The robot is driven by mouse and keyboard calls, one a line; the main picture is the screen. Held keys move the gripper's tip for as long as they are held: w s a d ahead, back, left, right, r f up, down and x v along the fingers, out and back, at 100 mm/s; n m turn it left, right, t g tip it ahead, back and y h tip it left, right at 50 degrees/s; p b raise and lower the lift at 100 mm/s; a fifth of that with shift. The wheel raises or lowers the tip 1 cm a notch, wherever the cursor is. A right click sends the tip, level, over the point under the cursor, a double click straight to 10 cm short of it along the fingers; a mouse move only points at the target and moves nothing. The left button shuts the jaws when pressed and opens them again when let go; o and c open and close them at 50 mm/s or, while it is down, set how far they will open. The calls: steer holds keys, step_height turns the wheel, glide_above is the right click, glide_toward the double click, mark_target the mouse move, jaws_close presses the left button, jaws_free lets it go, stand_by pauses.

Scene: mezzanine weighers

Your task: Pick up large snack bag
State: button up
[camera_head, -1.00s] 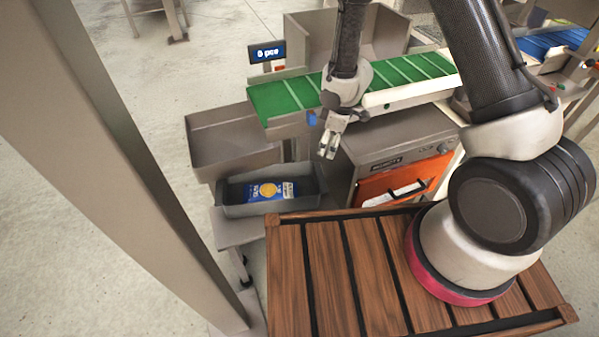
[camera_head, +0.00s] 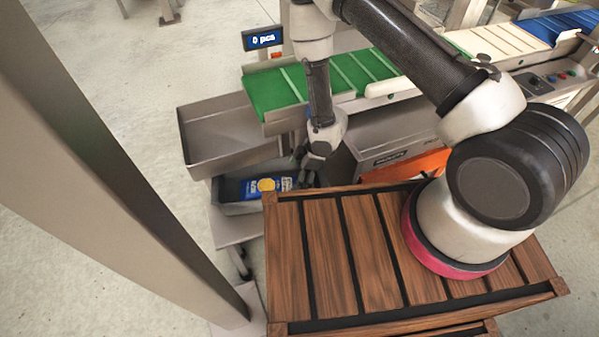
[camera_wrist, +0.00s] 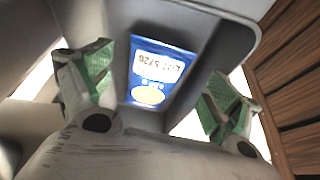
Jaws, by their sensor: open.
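The large snack bag (camera_head: 262,187) is blue with a yellow round picture and a white label. It lies flat in a grey tray (camera_head: 238,209) beside the wooden slatted surface. In the wrist view the bag (camera_wrist: 158,75) lies ahead, between the two fingers, label and yellow disc visible. My gripper (camera_head: 306,172) points down at the right end of the tray. In the wrist view my gripper (camera_wrist: 158,98) is open, its green-padded fingers wide apart on either side of the bag, with nothing between them in contact.
An empty metal bin (camera_head: 225,135) stands behind the tray. A green conveyor (camera_head: 275,91) runs behind, with a display (camera_head: 263,39) reading 0 pcs. A metal post (camera_head: 110,170) stands at left. A wooden slatted top (camera_head: 330,250) borders the tray at right.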

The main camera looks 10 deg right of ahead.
mark_target(291, 185)
steer(key=x, duration=0.7)
steer(key=c, duration=0.9)
steer(key=o, duration=1.1)
steer(key=v, duration=1.2)
